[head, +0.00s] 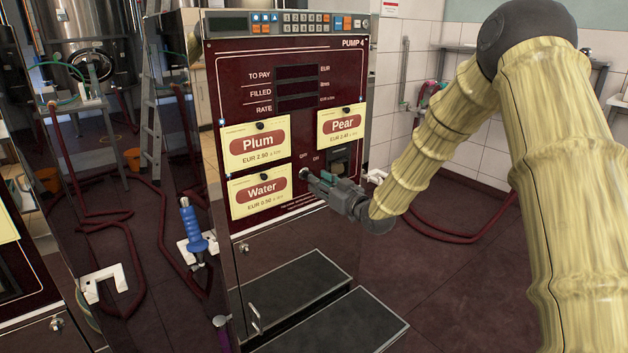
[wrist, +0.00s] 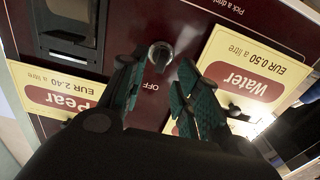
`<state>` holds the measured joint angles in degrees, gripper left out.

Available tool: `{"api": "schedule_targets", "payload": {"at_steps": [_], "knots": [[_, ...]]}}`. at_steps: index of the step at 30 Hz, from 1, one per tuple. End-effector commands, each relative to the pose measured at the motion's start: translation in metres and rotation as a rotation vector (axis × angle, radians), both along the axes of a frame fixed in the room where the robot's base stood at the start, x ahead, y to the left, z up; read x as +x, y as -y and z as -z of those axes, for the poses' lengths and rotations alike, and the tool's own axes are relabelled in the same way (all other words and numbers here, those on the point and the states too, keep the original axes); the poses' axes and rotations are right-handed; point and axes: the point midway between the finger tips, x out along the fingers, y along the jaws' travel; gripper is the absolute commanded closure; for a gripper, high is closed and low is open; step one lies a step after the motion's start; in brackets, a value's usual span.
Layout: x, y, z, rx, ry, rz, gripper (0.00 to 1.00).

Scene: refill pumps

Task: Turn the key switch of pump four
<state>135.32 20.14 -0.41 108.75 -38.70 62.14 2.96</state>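Pump four (head: 340,65) is a dark red cabinet with a "PUMP 4" label. Its key switch (head: 304,173) is a small round metal knob low on the panel, right of the Water card. In the wrist view the key switch (wrist: 159,54) shows upside down, with an "OFF" label beside it. My gripper (head: 318,180) is close in front of the panel, at the switch. In the wrist view my gripper (wrist: 162,72) is open, one green-padded finger on each side of the switch. The switch lies just beyond the fingertips; I cannot tell whether they touch it.
Yellow Plum (head: 257,157), Pear (head: 342,139) and Water (head: 262,205) cards hang on the panel around the switch. A dark recess (head: 341,160) is to its right. A blue nozzle (head: 193,230) hangs at the pump's left side. A step (head: 345,322) is below.

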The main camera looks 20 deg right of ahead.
Motion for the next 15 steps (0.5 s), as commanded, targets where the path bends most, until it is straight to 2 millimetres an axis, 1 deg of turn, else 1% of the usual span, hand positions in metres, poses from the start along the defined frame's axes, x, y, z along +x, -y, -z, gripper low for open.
{"api": "schedule_targets", "payload": {"at_steps": [1, 3, 9, 15], "knots": [[-0.009, 0.004, 0.000, 0.002, -0.002, 0.001, 0.68], [-0.022, 0.008, 0.000, 0.002, -0.002, 0.000, 0.68], [-0.051, 0.019, 0.000, 0.001, -0.001, 0.001, 0.68], [-0.066, 0.024, 0.001, 0.001, -0.001, 0.000, 0.68]]}}
